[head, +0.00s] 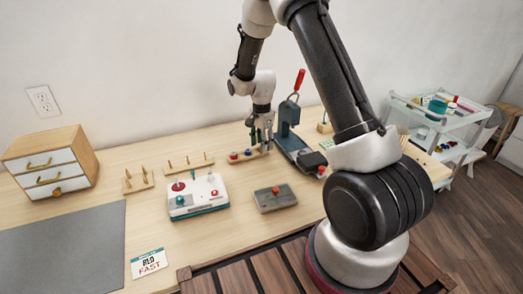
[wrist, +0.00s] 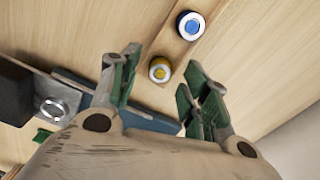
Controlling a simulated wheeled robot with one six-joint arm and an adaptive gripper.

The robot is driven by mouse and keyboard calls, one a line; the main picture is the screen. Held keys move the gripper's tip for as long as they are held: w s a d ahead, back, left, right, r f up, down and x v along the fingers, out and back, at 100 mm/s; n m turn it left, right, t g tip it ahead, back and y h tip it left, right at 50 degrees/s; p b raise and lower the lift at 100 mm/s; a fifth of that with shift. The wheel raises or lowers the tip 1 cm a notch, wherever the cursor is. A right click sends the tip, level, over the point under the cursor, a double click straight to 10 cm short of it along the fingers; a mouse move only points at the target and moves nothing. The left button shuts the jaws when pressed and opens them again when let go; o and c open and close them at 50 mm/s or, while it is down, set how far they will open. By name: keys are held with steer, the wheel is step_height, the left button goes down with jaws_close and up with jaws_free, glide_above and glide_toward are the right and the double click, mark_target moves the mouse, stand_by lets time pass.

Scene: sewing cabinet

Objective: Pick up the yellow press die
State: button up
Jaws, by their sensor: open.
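The yellow press die (wrist: 160,70) shows in the wrist view as a small round yellow piece with a pale ring on top. It sits at the near end of a wooden strip (wrist: 176,46), beside a blue die (wrist: 190,25). My gripper (wrist: 161,60) is open, its green-padded fingers on either side of the yellow die with gaps between; I cannot tell the remaining height. In the head view my gripper (head: 261,138) points down over the right end of the strip beside the press. The yellow die cannot be made out there.
A dark blue press (head: 286,128) with a red handle stands close to the right of my gripper. A grey box with a red button (head: 275,198), a white control box (head: 197,196), peg racks and a drawer cabinet (head: 50,163) stand on the table. Free table lies between them.

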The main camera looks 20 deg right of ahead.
steer(key=shift+f, duration=0.45)
jaws_close()
steer(key=shift+r, duration=0.1)
